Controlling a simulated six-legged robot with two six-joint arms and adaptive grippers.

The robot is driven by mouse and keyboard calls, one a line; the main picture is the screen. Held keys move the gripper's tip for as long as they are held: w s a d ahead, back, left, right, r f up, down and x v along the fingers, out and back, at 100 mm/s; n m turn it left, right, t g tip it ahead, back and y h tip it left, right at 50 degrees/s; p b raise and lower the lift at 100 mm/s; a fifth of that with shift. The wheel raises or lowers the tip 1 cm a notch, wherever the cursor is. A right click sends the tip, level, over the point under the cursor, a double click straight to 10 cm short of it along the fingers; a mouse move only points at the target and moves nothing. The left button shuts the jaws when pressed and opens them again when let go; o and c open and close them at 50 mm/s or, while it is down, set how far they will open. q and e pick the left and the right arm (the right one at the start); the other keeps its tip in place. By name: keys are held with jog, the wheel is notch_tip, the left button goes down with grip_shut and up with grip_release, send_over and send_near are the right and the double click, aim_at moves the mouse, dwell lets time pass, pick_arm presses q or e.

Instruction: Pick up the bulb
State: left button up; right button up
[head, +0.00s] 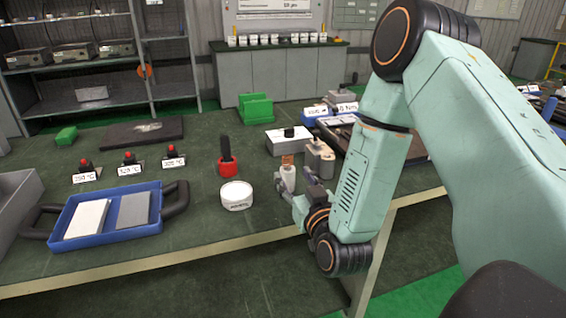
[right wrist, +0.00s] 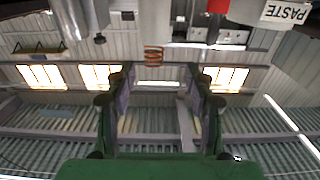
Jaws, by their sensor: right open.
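The bulb (head: 288,178) is a small white upright piece with a copper-coloured coil on top. It stands on the dark green bench, right of the white round paste tub (head: 236,195). In the right wrist view, which is upside down, the bulb's white body (right wrist: 154,22) and coil (right wrist: 153,55) show ahead, centred between the fingers. My right gripper (head: 294,190) is low over the bench, close by the bulb at its near side. Its fingers (right wrist: 158,82) are apart with nothing held between them. Whether a finger touches the bulb cannot be told. My left gripper is out of view.
A red holder with a black handle (head: 227,166) stands behind the tub. A grey metal block (head: 319,158) and a white box (head: 287,144) are close behind the bulb. A blue tray (head: 148,224) lies at left. Bare bench lies between tray and tub.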

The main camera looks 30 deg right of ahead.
aim_at(289, 161)
jog(key=w, duration=0.1)
jog(key=w+d, duration=0.1)
jog(key=w+d+r, duration=0.1)
jog(key=shift+w, duration=0.4)
jog(key=shift+x, duration=0.85)
jog(key=c, duration=0.3)
jog(key=shift+a, duration=0.1)
jog(key=c, duration=0.7)
